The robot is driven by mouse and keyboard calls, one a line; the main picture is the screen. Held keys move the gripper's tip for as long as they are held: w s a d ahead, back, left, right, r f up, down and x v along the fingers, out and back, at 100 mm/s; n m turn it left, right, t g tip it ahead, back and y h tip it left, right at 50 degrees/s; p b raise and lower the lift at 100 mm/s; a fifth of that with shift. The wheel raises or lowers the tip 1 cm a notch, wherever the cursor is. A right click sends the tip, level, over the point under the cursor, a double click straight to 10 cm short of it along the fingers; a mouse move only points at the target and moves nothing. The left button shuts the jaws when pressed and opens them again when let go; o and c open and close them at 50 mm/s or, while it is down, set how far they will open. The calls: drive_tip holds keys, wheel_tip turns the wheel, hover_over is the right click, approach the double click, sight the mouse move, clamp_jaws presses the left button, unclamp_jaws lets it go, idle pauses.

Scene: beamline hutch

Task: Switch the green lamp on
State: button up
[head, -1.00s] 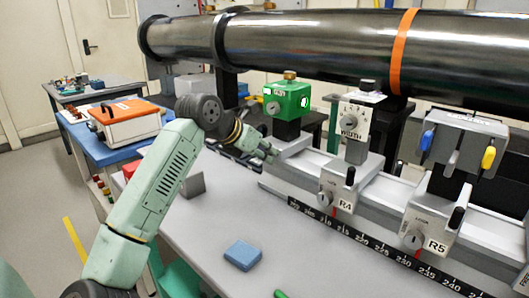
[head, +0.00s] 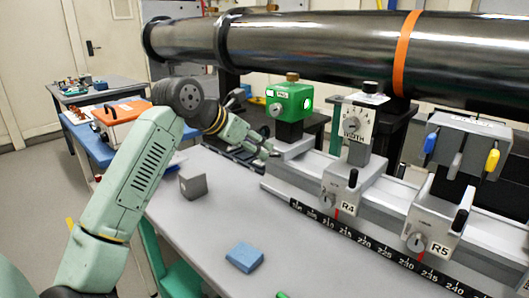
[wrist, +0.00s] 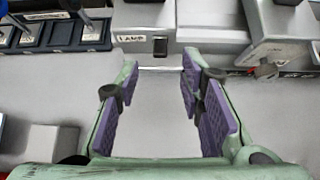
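The green lamp (head: 289,101) is a green box with a brass knob on top, on a black post at the rail's left end. A pale round window shows on its right face; I cannot tell whether it is lit. In the wrist view, a grey block labelled LAMP (wrist: 131,38) carries a small black switch (wrist: 160,46). My gripper (wrist: 159,66) is open and empty, with the switch beyond its fingertips, roughly midway between them. In the head view my gripper (head: 263,152) is just in front of the lamp's base, and the switch cannot be made out.
Carriers R4 (head: 343,200) and R5 (head: 430,230) stand on the rail to the right. A long dark pipe (head: 320,42) runs behind. A grey block (head: 193,185) and a blue block (head: 244,257) lie on the grey bench. A black tray (wrist: 65,36) is left of the switch block.

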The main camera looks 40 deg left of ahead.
drive_tip(key=v, duration=0.6)
idle(0.5)
